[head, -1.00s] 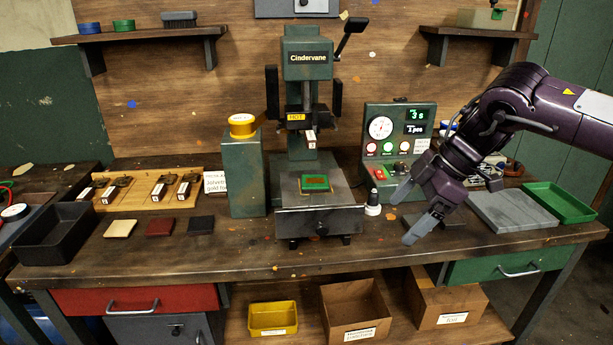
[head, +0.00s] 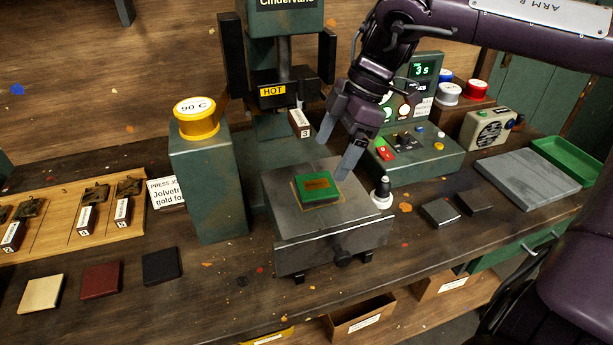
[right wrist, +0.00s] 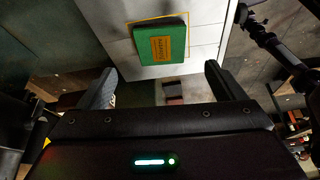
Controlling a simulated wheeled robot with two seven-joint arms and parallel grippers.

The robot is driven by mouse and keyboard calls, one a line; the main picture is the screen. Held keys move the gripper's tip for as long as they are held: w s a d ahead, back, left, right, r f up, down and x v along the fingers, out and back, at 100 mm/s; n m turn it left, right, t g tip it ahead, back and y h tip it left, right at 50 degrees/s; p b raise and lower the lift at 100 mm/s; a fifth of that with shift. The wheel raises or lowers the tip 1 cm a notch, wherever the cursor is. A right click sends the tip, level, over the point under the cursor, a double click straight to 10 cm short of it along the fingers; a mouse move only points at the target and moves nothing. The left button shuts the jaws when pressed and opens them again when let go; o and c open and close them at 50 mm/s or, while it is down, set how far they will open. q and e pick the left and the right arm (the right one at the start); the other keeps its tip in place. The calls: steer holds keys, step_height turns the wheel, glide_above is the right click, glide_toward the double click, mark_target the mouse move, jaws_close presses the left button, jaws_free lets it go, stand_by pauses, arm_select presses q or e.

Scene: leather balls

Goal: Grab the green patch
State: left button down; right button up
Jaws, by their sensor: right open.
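The green patch (head: 317,188) lies flat on the press's grey metal bed (head: 345,221), inside a thin yellow outline. Its top carries an orange-brown stamped rectangle. My right gripper (head: 337,155) is open and empty, above and just behind the patch, its fingers pointing down. In the right wrist view the green patch (right wrist: 157,44) lies ahead of the open fingers (right wrist: 160,88), apart from them. My left gripper is not in view.
The press (head: 283,60) with a "HOT" label stands behind the bed. A green post with a yellow 90 C knob (head: 196,117) is to the left. A control box (head: 415,150) and a small bottle (head: 382,191) are to the right. Leather squares (head: 101,279) lie front left.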

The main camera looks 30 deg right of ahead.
mark_target(318, 184)
steer(key=shift+s+a+f, duration=0.1)
steer(key=shift+a+f, duration=0.05)
steer(key=shift+f, duration=0.3)
steer(key=shift+s+a+f, duration=0.1)
steer(key=shift+a+f, duration=0.05)
steer(key=shift+f, duration=0.25)
steer(key=x, duration=0.4)
steer(key=shift+w+f+p, duration=0.2)
steer(key=shift+f+p, duration=0.15)
steer(key=shift+p, duration=0.05)
steer(key=c, duration=1.1)
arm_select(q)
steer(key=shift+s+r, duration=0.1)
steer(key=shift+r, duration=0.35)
